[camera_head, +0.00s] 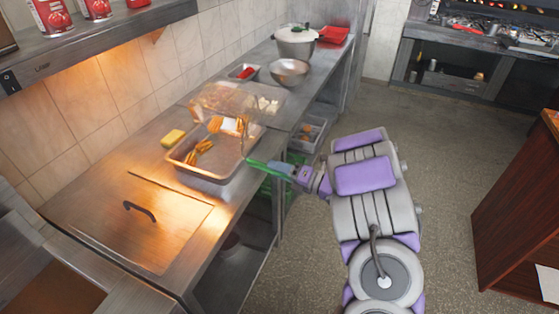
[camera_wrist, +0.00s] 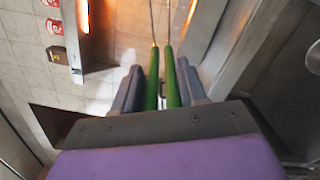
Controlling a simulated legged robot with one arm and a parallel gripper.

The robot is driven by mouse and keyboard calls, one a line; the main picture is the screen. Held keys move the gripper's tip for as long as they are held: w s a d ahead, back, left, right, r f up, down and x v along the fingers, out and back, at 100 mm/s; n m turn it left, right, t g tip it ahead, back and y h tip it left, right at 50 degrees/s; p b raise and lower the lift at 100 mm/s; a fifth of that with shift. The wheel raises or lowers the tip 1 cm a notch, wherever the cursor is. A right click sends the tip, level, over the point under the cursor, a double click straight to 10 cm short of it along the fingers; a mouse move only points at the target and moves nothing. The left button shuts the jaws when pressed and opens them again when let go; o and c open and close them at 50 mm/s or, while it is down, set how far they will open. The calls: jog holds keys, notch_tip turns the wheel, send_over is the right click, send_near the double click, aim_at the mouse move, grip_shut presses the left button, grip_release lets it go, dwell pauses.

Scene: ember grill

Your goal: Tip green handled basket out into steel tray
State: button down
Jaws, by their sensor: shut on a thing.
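My gripper (camera_head: 286,171) is shut on the green handle (camera_head: 258,164) of the wire basket, to the right of the steel tray. In the wrist view, the two green handle bars (camera_wrist: 170,80) lie between my gripper's fingers (camera_wrist: 161,88), with thin wires running on from them. The basket's wire body (camera_head: 244,138) looks tilted up at the tray's right side; its mesh is thin and hard to make out. The steel tray (camera_head: 205,178) sits on the counter with orange-brown food pieces (camera_head: 199,150) in it. Whether food remains in the basket, I cannot tell.
A yellow sponge-like block (camera_head: 173,137) lies left of the tray. A clear container (camera_head: 225,97) stands behind it, then a steel bowl (camera_head: 289,72) and a lidded pot (camera_head: 296,42). Floor is open to the right.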

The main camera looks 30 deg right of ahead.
notch_tip(320, 180, down, 2)
jog(key=shift+s+a+n, duration=0.1)
jog(key=shift+n, duration=0.8)
jog(key=shift+f+n, duration=1.4)
jog(key=shift+n, duration=0.2)
jog(key=shift+w+r, duration=0.1)
jog(key=shift+w, duration=0.15)
